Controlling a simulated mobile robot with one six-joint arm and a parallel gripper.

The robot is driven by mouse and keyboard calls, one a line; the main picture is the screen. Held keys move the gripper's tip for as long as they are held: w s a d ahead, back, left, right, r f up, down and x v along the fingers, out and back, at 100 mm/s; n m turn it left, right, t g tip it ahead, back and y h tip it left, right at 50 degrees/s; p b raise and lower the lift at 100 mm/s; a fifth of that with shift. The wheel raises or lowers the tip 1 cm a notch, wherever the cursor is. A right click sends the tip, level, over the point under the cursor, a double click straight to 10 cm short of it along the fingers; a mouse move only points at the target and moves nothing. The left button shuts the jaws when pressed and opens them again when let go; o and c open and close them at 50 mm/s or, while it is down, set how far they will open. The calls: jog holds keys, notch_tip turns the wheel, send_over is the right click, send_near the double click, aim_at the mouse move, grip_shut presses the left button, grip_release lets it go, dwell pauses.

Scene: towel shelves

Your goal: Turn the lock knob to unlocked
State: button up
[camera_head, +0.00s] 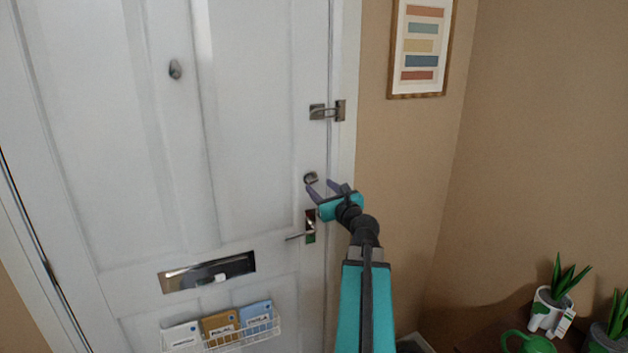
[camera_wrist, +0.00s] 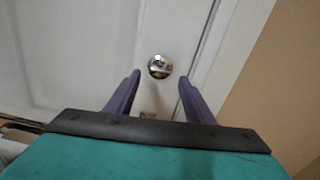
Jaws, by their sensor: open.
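The lock knob (camera_head: 311,178) is a small round metal knob on the right side of the white door (camera_head: 262,100), above the lever handle (camera_head: 301,236). It shows in the wrist view as a shiny round knob (camera_wrist: 160,66), just beyond the fingertips and roughly midway between them. My gripper (camera_head: 321,185) is at the knob with its two purple fingers apart. In the wrist view my gripper (camera_wrist: 159,77) is open and empty, with the knob ahead of it. I cannot tell which way the knob is turned.
A metal latch (camera_head: 327,111) sits above the knob at the door frame. A mail slot (camera_head: 207,272) and a wire rack (camera_head: 242,336) with cards are at lower left. A framed picture (camera_head: 420,46) hangs on the wall. Potted plants (camera_head: 553,306) stand at lower right.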

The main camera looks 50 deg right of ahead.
aim_at(314, 181)
jog(key=shift+p+x, duration=0.6)
jog(key=shift+x, duration=2.1)
jog(key=shift+c, duration=0.3)
jog(key=c, duration=1)
